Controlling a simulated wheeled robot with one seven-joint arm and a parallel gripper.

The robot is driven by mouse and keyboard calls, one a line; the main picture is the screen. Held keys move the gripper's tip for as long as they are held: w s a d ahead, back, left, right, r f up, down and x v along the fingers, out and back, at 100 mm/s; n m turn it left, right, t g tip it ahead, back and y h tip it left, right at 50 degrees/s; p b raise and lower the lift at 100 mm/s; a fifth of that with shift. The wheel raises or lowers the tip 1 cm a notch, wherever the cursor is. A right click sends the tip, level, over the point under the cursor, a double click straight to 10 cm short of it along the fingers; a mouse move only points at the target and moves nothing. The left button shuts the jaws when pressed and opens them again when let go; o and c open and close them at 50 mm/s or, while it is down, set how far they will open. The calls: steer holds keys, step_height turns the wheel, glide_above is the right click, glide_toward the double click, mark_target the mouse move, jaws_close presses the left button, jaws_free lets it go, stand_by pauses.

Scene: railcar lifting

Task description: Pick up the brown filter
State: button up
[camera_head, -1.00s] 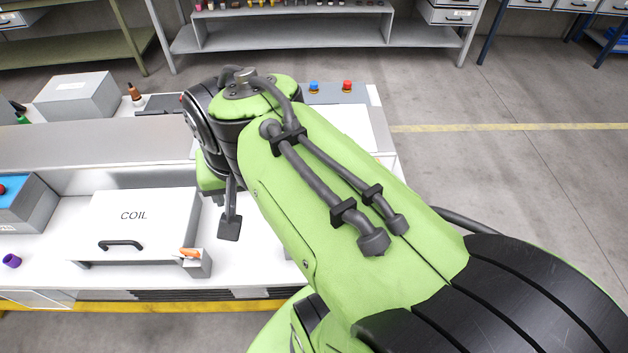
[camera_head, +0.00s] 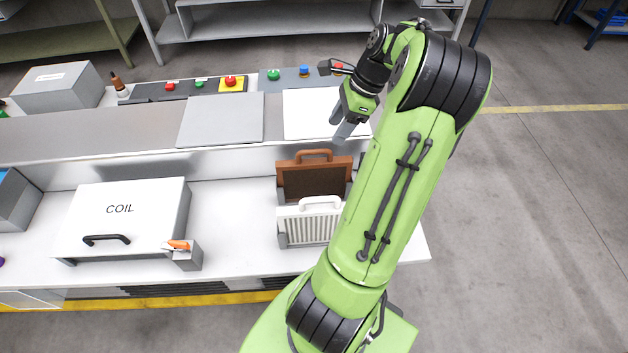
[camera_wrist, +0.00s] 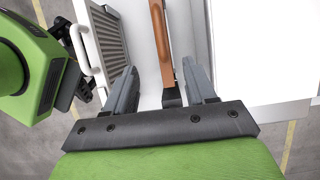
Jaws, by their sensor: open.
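The brown filter (camera_head: 314,180) stands upright at the back of a grey holder on the white bench, its brown handle on top. A white filter (camera_head: 312,223) with vertical ribs stands in front of it. My gripper (camera_head: 343,134) is open and empty, up and to the right of the brown filter in the head view. In the wrist view the brown filter (camera_wrist: 160,35) appears edge-on beyond and between the two fingers of my gripper (camera_wrist: 168,90). The white filter (camera_wrist: 104,45) is to its left there. The filter's lower part is hidden in the head view.
A white box marked COIL (camera_head: 125,215) and a small grey holder with an orange item (camera_head: 178,245) stand to the left. A raised shelf (camera_head: 220,120) with buttons (camera_head: 231,82) runs behind. The bench between the box and filters is clear.

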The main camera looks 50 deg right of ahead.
mark_target(316, 161)
steer(key=b+x, duration=0.2)
steer(key=x, duration=0.5)
steer(key=b+x, duration=0.1)
steer(key=x, duration=0.6)
steer(key=shift+w+d+f+b, duration=0.1)
steer(key=shift+d+f+b, duration=0.1)
steer(key=shift+b, duration=0.2)
steer(key=shift+r, duration=0.15)
jaws_close()
